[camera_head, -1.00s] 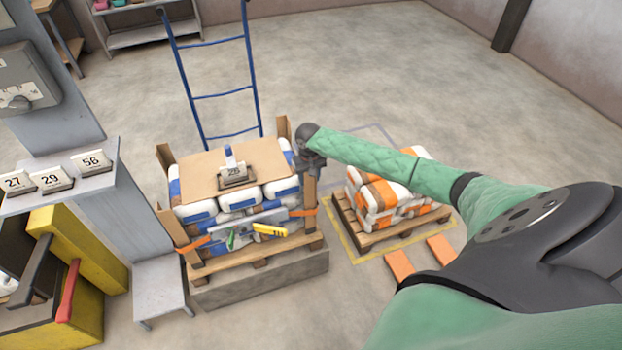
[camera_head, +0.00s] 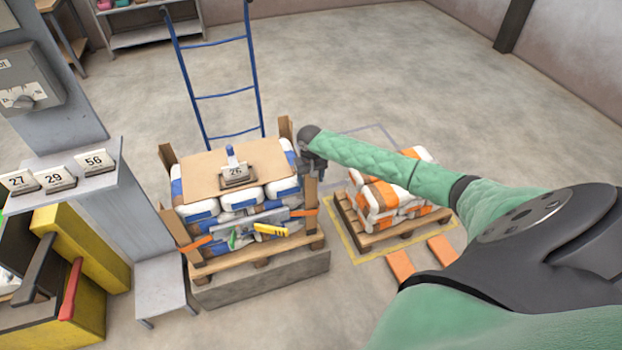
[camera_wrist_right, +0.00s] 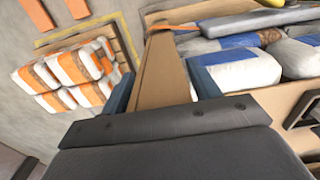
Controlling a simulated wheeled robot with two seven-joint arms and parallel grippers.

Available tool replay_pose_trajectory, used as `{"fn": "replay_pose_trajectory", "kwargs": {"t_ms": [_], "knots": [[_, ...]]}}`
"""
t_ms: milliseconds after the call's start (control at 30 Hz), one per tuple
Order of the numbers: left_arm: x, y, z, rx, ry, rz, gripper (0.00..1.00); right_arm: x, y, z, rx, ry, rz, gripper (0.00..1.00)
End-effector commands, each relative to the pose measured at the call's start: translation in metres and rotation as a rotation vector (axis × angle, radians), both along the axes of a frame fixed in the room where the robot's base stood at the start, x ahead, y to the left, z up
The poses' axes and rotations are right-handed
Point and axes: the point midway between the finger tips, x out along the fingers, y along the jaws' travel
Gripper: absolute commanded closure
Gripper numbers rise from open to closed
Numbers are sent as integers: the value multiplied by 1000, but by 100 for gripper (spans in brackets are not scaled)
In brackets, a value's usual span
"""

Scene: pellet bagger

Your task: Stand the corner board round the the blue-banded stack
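The blue-banded stack (camera_head: 242,196) is white bags with blue bands on a wooden pallet (camera_head: 260,256), topped by a brown sheet (camera_head: 205,176). A brown corner board (camera_head: 311,190) stands upright at its front right corner. My right gripper (camera_head: 314,165) is at the top of this board. In the right wrist view, the board (camera_wrist_right: 160,75) runs between the two fingers with hardly any gap, and the gripper looks shut on it. Other brown boards stand at the front left (camera_head: 188,245), back left (camera_head: 167,157) and back right (camera_head: 285,129) corners. My left gripper is out of view.
An orange-banded stack (camera_head: 380,200) sits on a pallet to the right, with orange blocks (camera_head: 400,264) before it. A blue ladder-like frame (camera_head: 223,95) stands behind. A shelf with number cards (camera_head: 60,178) and a yellow cabinet (camera_head: 85,262) are at the left. A yellow-handled tool (camera_head: 270,230) is at the stack's front.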

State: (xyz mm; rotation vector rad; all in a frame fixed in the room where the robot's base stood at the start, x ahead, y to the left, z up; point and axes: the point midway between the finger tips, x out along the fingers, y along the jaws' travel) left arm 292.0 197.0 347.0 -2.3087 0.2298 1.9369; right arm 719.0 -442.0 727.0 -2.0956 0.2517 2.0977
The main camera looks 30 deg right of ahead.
Motion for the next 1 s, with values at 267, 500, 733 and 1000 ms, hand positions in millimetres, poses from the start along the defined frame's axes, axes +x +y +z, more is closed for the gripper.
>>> {"fn": "replay_pose_trajectory", "kwargs": {"t_ms": [267, 500, 733, 1000], "knots": [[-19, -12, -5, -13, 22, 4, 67, 5, 3, 4, 6, -14, -1, 29], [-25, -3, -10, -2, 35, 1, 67, 6, 2, 11, 6, -16, -1, 29], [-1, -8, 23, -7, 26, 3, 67, 4, 1, 46, 4, -17, -1, 29], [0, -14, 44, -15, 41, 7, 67, 0, 0, 75, 2, -8, -1, 29]]}}
